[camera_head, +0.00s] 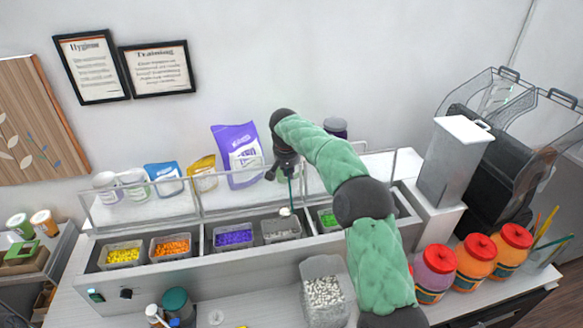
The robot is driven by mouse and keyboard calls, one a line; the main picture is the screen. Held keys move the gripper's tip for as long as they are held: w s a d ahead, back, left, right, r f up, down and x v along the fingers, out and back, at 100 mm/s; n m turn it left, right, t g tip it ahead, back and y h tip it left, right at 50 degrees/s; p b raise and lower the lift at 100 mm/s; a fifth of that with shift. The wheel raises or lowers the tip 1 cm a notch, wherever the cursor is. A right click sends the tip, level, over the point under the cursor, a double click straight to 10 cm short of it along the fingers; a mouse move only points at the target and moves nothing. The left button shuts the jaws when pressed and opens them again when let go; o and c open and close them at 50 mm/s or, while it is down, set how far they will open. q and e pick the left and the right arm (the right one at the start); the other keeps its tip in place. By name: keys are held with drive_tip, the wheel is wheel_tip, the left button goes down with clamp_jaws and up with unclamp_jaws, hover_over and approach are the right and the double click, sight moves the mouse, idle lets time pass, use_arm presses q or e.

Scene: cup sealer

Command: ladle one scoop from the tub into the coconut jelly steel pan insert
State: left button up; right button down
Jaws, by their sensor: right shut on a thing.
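I cannot tell whether the bowl touches anything. The tub (324,290), full of white pieces, stands on the counter in front, left of my right forearm. My left gripper is out of view.
Inserts with yellow (123,256), orange (171,247), purple (233,237) and green (329,219) contents share the row. A clear guard (140,211) and a shelf with bags and jars stand behind. Red-lidded jars (474,257) stand right of my arm.

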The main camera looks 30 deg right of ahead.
drive_tip(key=s+a+f+t+h+b, duration=0.6)
drive_tip(key=s+a+b, duration=0.45)
drive_tip(key=b, duration=2.15)
drive_tip(key=s+a+f+t+h+b, duration=0.1)
drive_tip(key=a+f+h+b, duration=0.1)
drive_tip(key=f+b, duration=0.4)
drive_tip(key=s+a+f+t+h+b, duration=0.2)
drive_tip(key=a+f+b, duration=0.3)
drive_tip(key=b, duration=1.1)
drive_tip(key=shift+f+n+h, duration=0.4)
drive_tip(key=shift+f+h, duration=0.2)
drive_tip(key=shift+f, duration=0.2)
drive_tip(key=shift+s+r, duration=0.1)
